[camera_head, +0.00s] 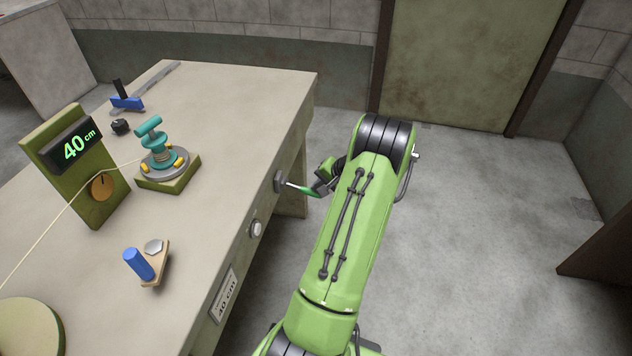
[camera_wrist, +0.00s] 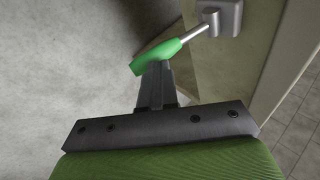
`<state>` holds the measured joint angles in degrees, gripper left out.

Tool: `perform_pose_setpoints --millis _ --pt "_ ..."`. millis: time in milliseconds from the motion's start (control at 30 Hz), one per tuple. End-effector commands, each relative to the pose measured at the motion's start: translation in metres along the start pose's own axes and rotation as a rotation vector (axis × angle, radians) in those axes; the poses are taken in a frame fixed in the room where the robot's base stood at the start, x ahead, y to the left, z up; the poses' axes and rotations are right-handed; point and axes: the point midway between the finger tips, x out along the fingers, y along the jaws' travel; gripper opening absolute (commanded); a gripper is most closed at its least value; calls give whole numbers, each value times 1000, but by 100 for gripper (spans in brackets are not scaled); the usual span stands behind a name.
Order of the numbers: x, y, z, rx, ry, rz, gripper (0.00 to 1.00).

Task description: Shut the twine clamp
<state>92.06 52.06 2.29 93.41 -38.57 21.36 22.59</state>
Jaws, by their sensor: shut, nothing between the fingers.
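A lever with a green handle (camera_head: 308,190) sticks out from a grey mount (camera_head: 280,181) on the table's front side. The handle (camera_wrist: 157,54) and its mount (camera_wrist: 220,17) also show in the wrist view. My gripper (camera_head: 324,181) is at the handle's outer end. In the wrist view its fingers (camera_wrist: 157,75) are shut with nothing between them and end right at the handle; I cannot tell whether they touch it. A teal press-like device (camera_head: 155,147) stands upright on a green base, and the twine (camera_head: 52,221) runs towards it. Which part is the twine clamp is not labelled.
A blue-handled piece (camera_head: 140,264) is nearer the front and a blue slider (camera_head: 127,103) is at the back.

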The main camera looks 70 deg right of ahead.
Motion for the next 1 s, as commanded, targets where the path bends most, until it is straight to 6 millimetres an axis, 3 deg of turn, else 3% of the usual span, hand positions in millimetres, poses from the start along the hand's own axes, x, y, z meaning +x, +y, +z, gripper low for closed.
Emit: perform_pose_setpoints --millis 500,1000 --pt "29 22 3 2 -3 -14 0" --pt "33 25 3 2 -2 -13 0"
